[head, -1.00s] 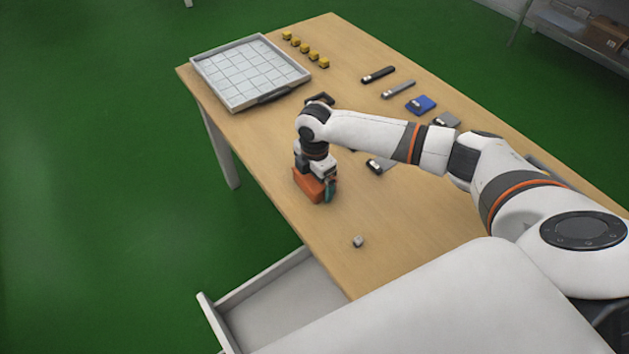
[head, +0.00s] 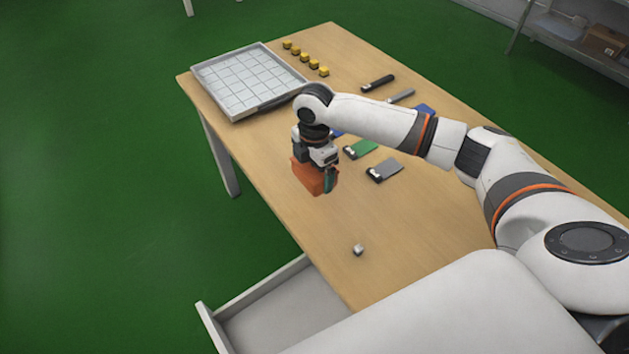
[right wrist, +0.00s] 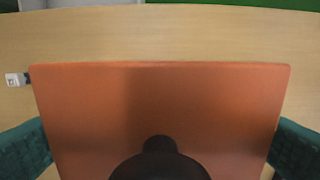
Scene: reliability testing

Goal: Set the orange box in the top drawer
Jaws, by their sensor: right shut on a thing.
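The orange box (head: 309,177) is held in my right gripper (head: 318,172), above the wooden table near its left edge. In the right wrist view the orange box (right wrist: 160,105) fills the middle, with the green finger pads (right wrist: 160,148) at its two sides. The open drawer (head: 285,312) is at the bottom of the head view, below the near end of the table. Its inside looks empty where it shows; its right part is hidden behind my body. My left gripper is not in view.
A small grey-white cube (head: 358,249) lies on the table (head: 400,225) near the drawer. A white gridded tray (head: 242,85), several yellow cubes (head: 305,57) and several flat tools, such as a grey one (head: 385,169), lie farther back. A shelf (head: 585,45) stands at the far right.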

